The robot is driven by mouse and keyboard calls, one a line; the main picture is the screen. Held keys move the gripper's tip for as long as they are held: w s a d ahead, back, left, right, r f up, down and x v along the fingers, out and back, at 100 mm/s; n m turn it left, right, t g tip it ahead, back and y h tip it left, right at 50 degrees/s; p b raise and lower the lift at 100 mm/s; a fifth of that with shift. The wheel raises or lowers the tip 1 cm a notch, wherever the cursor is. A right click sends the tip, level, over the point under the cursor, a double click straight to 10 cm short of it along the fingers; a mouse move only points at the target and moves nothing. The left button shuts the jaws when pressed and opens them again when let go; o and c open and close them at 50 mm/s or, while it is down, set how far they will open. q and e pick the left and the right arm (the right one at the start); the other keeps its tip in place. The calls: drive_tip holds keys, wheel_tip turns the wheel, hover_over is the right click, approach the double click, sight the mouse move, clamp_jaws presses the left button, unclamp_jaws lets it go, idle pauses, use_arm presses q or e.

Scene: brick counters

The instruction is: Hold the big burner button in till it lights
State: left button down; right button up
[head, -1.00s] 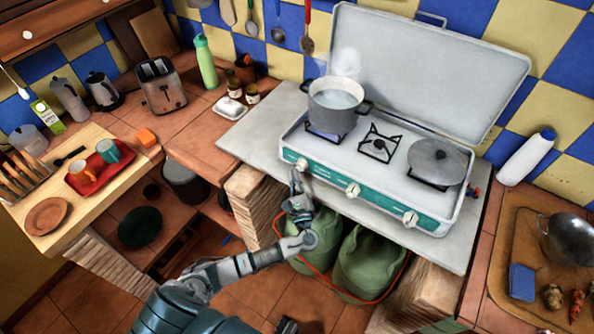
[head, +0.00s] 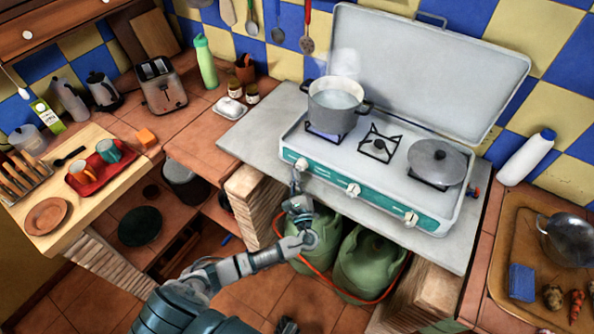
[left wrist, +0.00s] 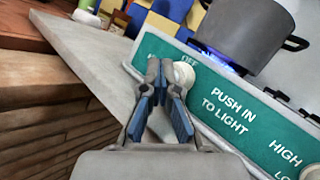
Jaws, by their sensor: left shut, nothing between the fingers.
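The green-fronted camping stove (head: 330,181) has three pale knobs along its front. My left gripper (head: 295,176) is shut and empty, with its fingertips at the left knob (head: 301,164). In the left wrist view the closed fingers (left wrist: 164,72) overlap the left side of this knob (left wrist: 185,75); I cannot tell whether they press it. The panel beside it reads "PUSH IN TO LIGHT". A blue flame (left wrist: 228,65) burns under the grey pot (left wrist: 243,32), and its glow shows in the head view (head: 322,132). My right gripper is not seen.
The steaming pot (head: 337,106) stands on the left burner. A lidded pan (head: 436,160) sits on the right burner, and the middle burner (head: 378,145) is bare. The stove lid (head: 430,65) stands open behind. Green gas bottles (head: 368,262) with an orange hose stand below the counter.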

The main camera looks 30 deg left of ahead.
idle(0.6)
use_arm(q)
drive_tip(key=shift+s, duration=0.1)
drive_tip(key=shift+s+p, duration=0.5)
drive_tip(key=shift+s, duration=0.25)
drive_tip(key=s, duration=0.1)
drive_tip(key=s+p, duration=0.1)
drive_tip(key=s, duration=0.1)
drive_tip(key=s+p, duration=0.1)
drive_tip(key=s, duration=0.1)
drive_tip(key=shift+a, duration=0.25)
